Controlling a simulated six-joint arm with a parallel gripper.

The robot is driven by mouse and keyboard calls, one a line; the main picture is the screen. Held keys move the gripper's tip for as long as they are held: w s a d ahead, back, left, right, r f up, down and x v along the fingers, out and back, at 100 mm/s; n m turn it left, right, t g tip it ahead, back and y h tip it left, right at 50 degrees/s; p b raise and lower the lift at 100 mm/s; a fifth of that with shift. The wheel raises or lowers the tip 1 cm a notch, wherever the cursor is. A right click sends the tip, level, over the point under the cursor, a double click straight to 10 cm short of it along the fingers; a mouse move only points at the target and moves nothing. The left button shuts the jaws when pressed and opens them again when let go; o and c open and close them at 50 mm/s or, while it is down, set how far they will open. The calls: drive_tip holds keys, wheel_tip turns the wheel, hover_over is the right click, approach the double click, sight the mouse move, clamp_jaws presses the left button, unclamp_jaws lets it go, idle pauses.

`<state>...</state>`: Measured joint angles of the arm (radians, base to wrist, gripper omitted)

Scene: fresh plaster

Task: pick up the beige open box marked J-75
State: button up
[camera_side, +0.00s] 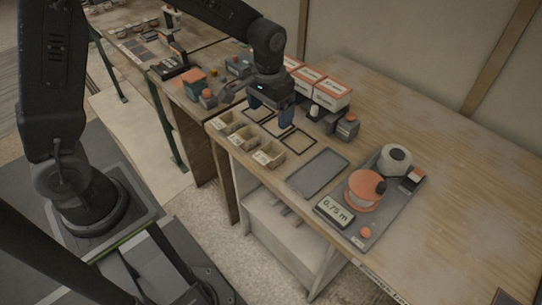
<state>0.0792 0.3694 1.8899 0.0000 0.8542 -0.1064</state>
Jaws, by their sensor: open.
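Several beige open boxes stand in a row along the front edge of the bench: one at the left (226,123), one in the middle (246,137) and one at the right (269,153). Their front labels are too small to read, so I cannot tell which one is marked J-75. My gripper (271,114) is open, points down and appears empty. It is above the dark square outlines behind the boxes, apart from all of them.
Dark square outlines (298,141) lie behind the boxes. A grey tray (318,173) lies to their right, then a device with an orange spool (366,190) and a display reading 0.75 m (335,210). White and orange cartons (328,93) stand behind my gripper.

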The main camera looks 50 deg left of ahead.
sight(272, 154)
drive_tip(key=f, duration=1.5)
drive_tip(key=shift+w+f, duration=0.25)
drive_tip(key=shift+f, duration=0.1)
drive_tip(key=shift+c, duration=0.4)
drive_tip(key=c, duration=0.9)
